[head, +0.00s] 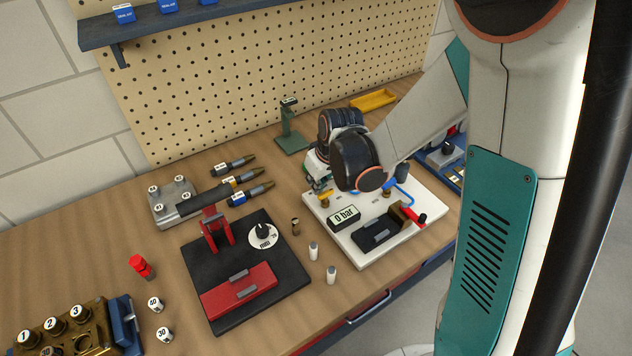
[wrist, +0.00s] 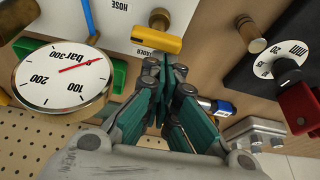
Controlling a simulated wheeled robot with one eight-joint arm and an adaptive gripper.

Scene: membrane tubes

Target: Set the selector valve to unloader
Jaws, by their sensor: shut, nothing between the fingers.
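The selector valve's yellow handle (wrist: 157,39) lies across the white panel in the wrist view, between a HOSE label (wrist: 118,6) and a partly hidden label ending in "OADER" (wrist: 143,52). Which mark it points to I cannot tell. In the head view a small yellow part, likely this handle (head: 325,199), shows at the white panel's (head: 352,256) back left. My gripper (wrist: 165,62) is shut and empty, its green fingertips right by the handle's lower side in the wrist view. Whether they touch it is unclear. In the head view my gripper (head: 318,184) is partly hidden by my wrist.
A round bar gauge (wrist: 63,75) with a red needle is close by in the wrist view. A "0 bar" display (head: 344,216) and a black block (head: 378,234) sit on the panel.

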